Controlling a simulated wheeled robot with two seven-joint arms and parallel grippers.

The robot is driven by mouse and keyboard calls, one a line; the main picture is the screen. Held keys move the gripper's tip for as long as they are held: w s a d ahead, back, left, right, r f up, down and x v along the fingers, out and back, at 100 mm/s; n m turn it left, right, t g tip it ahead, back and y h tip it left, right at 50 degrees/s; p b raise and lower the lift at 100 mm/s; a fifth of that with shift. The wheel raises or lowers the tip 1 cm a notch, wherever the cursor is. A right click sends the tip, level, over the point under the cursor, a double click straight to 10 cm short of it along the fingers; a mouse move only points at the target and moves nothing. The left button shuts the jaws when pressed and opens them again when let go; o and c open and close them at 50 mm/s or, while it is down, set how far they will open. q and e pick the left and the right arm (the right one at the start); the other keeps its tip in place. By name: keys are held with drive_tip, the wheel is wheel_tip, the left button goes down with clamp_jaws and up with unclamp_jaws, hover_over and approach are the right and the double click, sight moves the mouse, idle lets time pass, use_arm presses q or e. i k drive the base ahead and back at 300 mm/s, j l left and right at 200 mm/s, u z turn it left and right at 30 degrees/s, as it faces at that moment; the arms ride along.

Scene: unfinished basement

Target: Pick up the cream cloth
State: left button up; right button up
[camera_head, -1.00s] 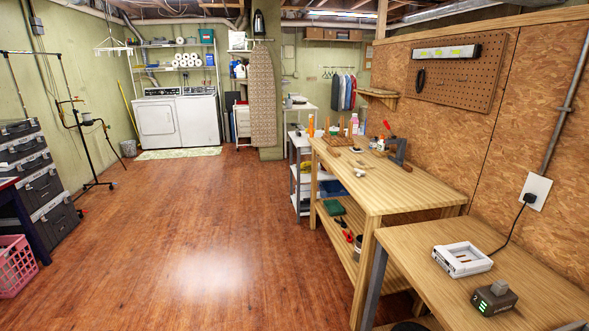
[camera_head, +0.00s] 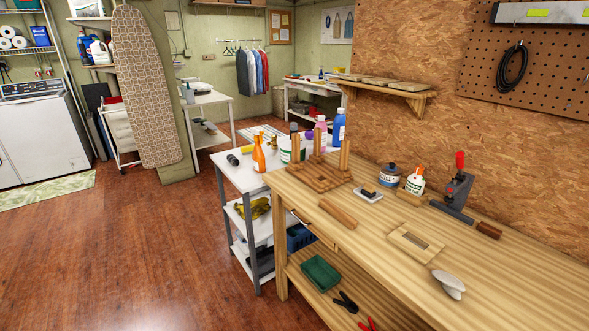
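I cannot make out a cream cloth with certainty in the head view. A crumpled yellow cloth-like item (camera_head: 257,208) lies on the middle shelf of the white cart (camera_head: 228,180). A pale rounded item (camera_head: 449,283) lies near the front edge of the wooden workbench (camera_head: 480,285); it looks like two stacked discs rather than cloth. Neither of my grippers is in view.
The workbench holds a wooden peg block (camera_head: 322,178), jars, a clamp-like tool (camera_head: 456,190) and wood pieces. Bottles stand on the cart. An ironing board (camera_head: 146,90) stands at the back left. The red-brown floor (camera_head: 120,265) at left is clear.

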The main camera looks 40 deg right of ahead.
sight(452, 285)
drive_tip(key=i+z, duration=0.45)
drive_tip(key=i+j+z, duration=0.1)
drive_tip(key=z, duration=0.4)
drive_tip(key=i+j+z, duration=0.3)
drive_tip(key=z, duration=0.15)
drive_tip(key=i+j+z, duration=0.3)
drive_tip(key=z, duration=0.2)
drive_tip(key=i+j+z, duration=0.15)
drive_tip(key=j+z, duration=0.3)
